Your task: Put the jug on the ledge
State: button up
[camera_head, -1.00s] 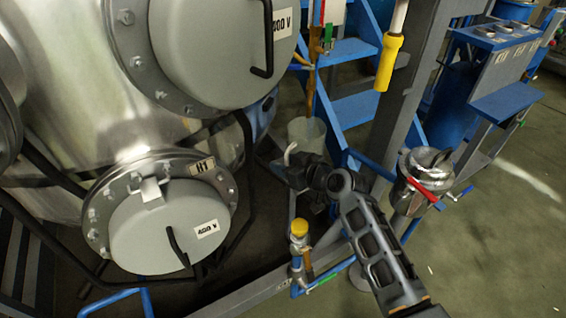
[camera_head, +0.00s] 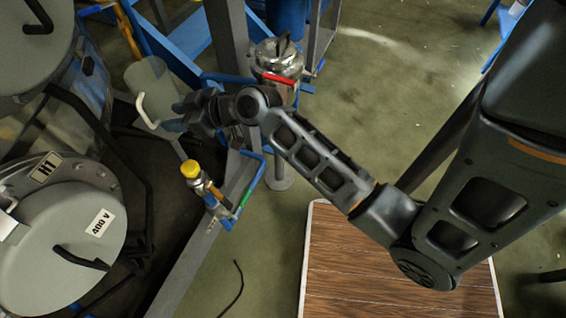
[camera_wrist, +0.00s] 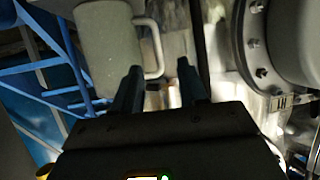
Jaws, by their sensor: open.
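The jug (camera_head: 152,84) is a pale grey cylinder with a white loop handle (camera_head: 146,111). It stands upright at the left, beside the blue steps. My gripper (camera_head: 178,115) is open, close to the handle side of the jug. In the wrist view the jug (camera_wrist: 106,48) is at the top, and its handle (camera_wrist: 158,45) shows between the two fingertips (camera_wrist: 160,70). I cannot tell whether the fingers touch it. What the jug stands on is hidden, and I cannot tell which surface is the ledge.
A yellow-capped valve (camera_head: 190,170) stands below my gripper on a grey beam. A shiny metal vessel (camera_head: 276,60) with a red handle is right of my gripper. The large tank (camera_head: 65,225) fills the left. A wood-topped surface (camera_head: 350,275) with a white rim lies below my arm.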

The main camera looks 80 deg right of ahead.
jog(key=s+a+f, duration=0.1)
jog(key=s+a, duration=1)
jog(key=s, duration=0.4)
jog(key=s+a+r+n+t+y, duration=0.1)
jog(key=s+a+r, duration=0.6)
jog(key=s+r, duration=0.3)
jog(key=v, duration=0.3)
jog(key=shift+s, duration=0.2)
jog(key=shift+o, duration=0.3)
jog(key=shift+f+t, duration=0.15)
jog(key=shift+t, duration=0.15)
